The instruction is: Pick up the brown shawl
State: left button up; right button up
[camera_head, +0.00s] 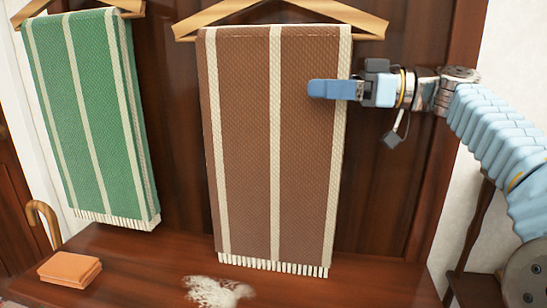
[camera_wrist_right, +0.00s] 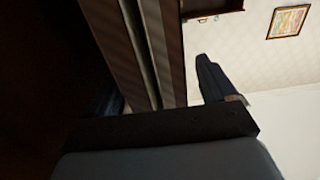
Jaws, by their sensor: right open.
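The brown shawl (camera_head: 246,150) with cream stripes and a fringe hangs from a wooden hanger (camera_head: 355,18) in the middle of the head view. My right gripper (camera_head: 330,89) is at the shawl's upper right edge. One blue finger shows in front of the cloth; the other appears hidden behind it. In the right wrist view, the open fingers (camera_wrist_right: 157,78) stand on either side of a brown and cream strip of the shawl (camera_wrist_right: 140,40), seen edge-on. I cannot tell whether they touch it. My left gripper is not in view.
A green striped shawl (camera_head: 85,115) hangs on another hanger at the left. A dark wood panel (camera_head: 385,165) is close behind.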

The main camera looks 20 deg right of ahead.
jog(key=shift+c, duration=0.4)
grip_shut()
